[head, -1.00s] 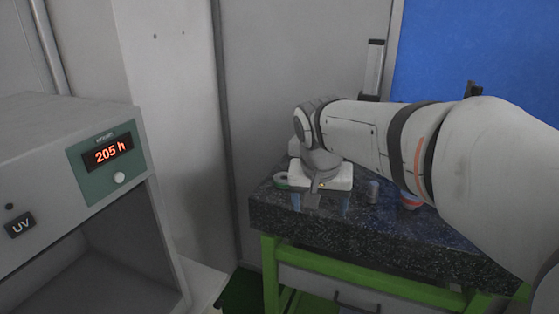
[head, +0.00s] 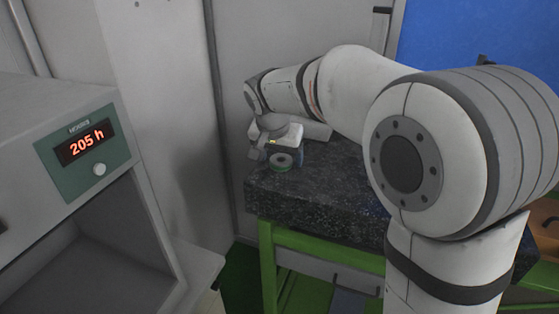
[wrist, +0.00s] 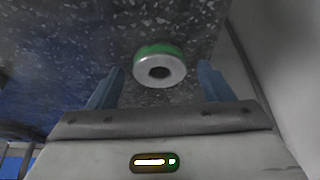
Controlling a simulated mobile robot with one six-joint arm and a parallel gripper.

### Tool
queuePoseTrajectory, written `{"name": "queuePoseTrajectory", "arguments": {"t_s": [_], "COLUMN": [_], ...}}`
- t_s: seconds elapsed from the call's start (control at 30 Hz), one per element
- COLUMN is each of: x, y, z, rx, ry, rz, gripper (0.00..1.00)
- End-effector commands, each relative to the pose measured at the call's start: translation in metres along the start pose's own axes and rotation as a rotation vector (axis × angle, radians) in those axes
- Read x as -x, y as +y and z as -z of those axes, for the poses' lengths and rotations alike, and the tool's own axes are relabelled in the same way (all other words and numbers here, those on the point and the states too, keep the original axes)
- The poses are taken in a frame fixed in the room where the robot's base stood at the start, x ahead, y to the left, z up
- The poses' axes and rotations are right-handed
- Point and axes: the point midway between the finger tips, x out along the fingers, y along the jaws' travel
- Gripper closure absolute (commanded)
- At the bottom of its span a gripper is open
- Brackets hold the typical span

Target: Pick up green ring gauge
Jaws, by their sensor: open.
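The green ring gauge (head: 282,161) sits on the dark speckled stone slab, near its left end in the head view. It is a short ring with a green outer band, a pale metal face and a dark central hole. In the wrist view the ring gauge (wrist: 158,68) lies ahead of my gripper (wrist: 162,84), roughly centred between the two blue fingers and apart from both. My gripper is open and empty. In the head view my gripper (head: 276,148) is beside the ring gauge, its fingers partly hidden.
The stone slab (head: 315,196) rests on a green frame (head: 330,244). A grey wall stands close behind and to the left of the slab. My arm hides much of the slab's right side.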

Motion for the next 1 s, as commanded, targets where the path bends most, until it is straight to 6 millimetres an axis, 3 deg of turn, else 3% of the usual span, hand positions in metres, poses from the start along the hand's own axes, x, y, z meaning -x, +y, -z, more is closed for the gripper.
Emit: {"name": "queuePoseTrajectory", "arguments": {"t_s": [0.23, 0.9, 1.0], "x": [-0.0019, -0.0015, -0.0009], "y": [-0.0004, -0.0012, -0.0015], "z": [-0.0005, -0.0010, -0.0006], "rx": [0.001, 0.003, 0.003], "ry": [0.000, 0.000, 0.001], "rz": [0.001, 0.001, 0.002], "gripper": [0.26, 0.81, 0.83]}}
